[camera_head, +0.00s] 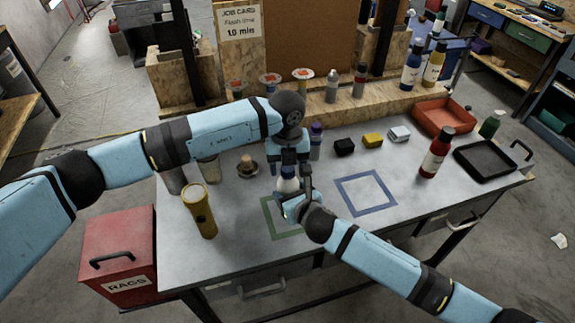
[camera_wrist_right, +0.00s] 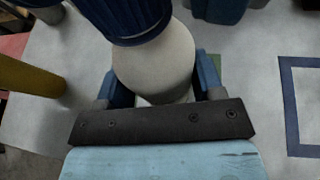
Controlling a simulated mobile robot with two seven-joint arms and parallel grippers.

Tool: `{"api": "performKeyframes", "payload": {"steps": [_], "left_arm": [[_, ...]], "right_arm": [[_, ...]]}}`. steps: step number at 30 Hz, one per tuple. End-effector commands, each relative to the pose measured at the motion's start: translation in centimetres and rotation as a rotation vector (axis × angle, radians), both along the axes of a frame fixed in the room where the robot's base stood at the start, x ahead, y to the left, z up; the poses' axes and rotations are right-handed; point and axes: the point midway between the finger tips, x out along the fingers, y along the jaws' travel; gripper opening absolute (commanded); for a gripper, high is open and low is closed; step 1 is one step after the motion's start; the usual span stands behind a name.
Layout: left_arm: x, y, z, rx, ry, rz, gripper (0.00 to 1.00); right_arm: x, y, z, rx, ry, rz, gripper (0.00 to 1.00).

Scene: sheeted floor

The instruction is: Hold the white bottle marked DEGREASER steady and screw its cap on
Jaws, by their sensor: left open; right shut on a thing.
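The white bottle (camera_head: 288,185) stands upright over the green square outline (camera_head: 271,228) on the bench; its marking is not readable. My right gripper (camera_head: 289,200) is shut around its body; in the right wrist view a blue finger shows on each side of the white bottle (camera_wrist_right: 155,62). A blue ribbed cap (camera_wrist_right: 128,18) is at the bottle's top in that view; whether it is fully seated I cannot tell. My left gripper (camera_head: 290,168) points down directly above the bottle, open, its fingers around the top. It hides the cap in the head view.
A yellow flashlight (camera_head: 201,212) stands left of the bottle, and a purple-capped bottle (camera_head: 316,142) stands close behind. The blue square outline (camera_head: 366,192) to the right is empty. A red bottle (camera_head: 436,155) and black tray (camera_head: 484,163) are farther right.

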Motion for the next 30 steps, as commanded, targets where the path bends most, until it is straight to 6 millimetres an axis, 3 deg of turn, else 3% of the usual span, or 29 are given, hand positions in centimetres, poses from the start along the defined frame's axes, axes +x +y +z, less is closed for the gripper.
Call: {"api": "performKeyframes", "payload": {"steps": [9,17,19,25,30], "left_arm": [[0.1,0.0,3.9,-0.002,-0.002,-0.001,0.60],[0.1,0.1,4.1,-0.001,0.000,0.000,0.60],[0.1,0.1,4.4,-0.001,-0.001,-0.008,0.56],[0.3,0.2,7.6,-0.003,-0.006,-0.153,0.56],[0.2,0.1,8.1,-0.005,-0.002,-0.194,0.56]], "right_arm": [[0.0,0.0,0.1,0.000,-0.001,0.000,0.00],[0.0,0.0,0.1,0.000,-0.001,0.000,0.00],[0.0,0.0,0.1,0.000,-0.001,0.000,0.00],[0.0,0.0,0.1,0.000,-0.001,0.000,0.00],[0.0,0.0,0.1,0.000,-0.001,0.000,0.00]]}}
